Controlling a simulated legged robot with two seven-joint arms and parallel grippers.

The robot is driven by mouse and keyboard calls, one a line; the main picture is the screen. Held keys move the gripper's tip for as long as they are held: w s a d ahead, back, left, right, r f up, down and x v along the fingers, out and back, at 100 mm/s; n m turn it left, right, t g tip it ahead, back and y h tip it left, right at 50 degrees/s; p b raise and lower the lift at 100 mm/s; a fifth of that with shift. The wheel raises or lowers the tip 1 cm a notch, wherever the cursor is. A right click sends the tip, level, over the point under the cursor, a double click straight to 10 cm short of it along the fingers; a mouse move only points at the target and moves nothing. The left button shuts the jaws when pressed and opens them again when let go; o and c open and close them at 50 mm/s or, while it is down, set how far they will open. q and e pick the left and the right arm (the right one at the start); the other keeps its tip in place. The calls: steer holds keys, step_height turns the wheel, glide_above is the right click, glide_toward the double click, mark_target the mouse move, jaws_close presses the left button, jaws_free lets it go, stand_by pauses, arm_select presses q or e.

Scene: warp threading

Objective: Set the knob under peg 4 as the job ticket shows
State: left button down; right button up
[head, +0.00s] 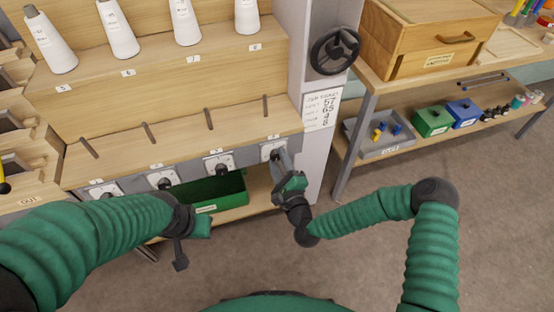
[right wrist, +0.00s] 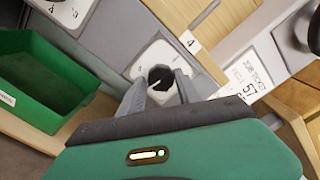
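Peg 4 (head: 265,106) is the rightmost peg on the wooden board. Its knob (right wrist: 161,77) is dark, on a white dial plate (right wrist: 150,60) beside the "4" label (right wrist: 189,41). My right gripper (head: 280,160) is at this knob, with its fingers (right wrist: 160,90) on either side of it. Slim gaps seem to show, so it looks open around the knob. The dial's marks are too small to read. The job ticket (head: 320,110) hangs on the grey post; its top figures look like 57 and 65, the lower ones are blurred. My left gripper (head: 188,235) is apart from the panel, its opening unclear.
Other knobs (head: 219,165) line the panel to the left. A green bin (head: 222,194) sits below them. White cones (head: 118,30) stand on the upper shelf. A black handwheel (head: 334,50) juts from the post. A side bench (head: 375,82) stands at right; the floor before it is clear.

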steer(key=o, duration=0.3)
steer(key=shift+f, duration=0.1)
steer(key=shift+o, duration=0.2)
steer(key=shift+s+r, duration=0.2)
steer(key=shift+s, duration=0.1)
steer(key=p+v, duration=0.3)
steer(key=v, duration=1.3)
steer(key=shift+d, duration=0.15)
steer(key=shift+s, duration=0.1)
